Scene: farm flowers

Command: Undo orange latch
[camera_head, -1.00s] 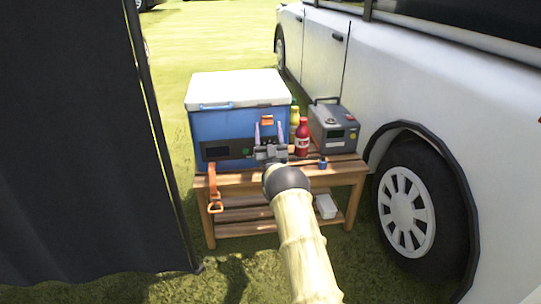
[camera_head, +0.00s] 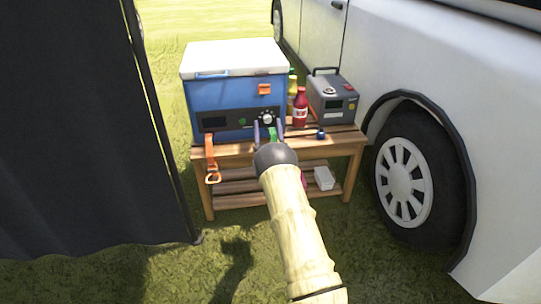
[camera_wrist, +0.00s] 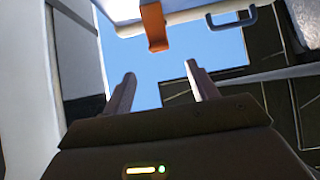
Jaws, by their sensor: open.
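The orange latch (camera_head: 264,89) is on the upper front of the blue cooler (camera_head: 222,98), just under its white lid (camera_head: 234,58). In the wrist view the latch (camera_wrist: 154,27) hangs from a white edge at the top, beyond my fingertips. My gripper (camera_head: 268,128) is in front of the cooler's lower front, below the latch in the head view. In the wrist view my gripper (camera_wrist: 160,72) has its two fingers apart with nothing between them. The latch appears apart from the fingers. My wrist hides part of the table edge.
The cooler stands on a slatted wooden table (camera_head: 230,150). A red bottle (camera_head: 300,108), a yellow bottle (camera_head: 292,85) and a grey power box (camera_head: 333,98) stand to its right. An orange strap (camera_head: 211,160) hangs at the left. A dark curtain and white vehicle flank the table.

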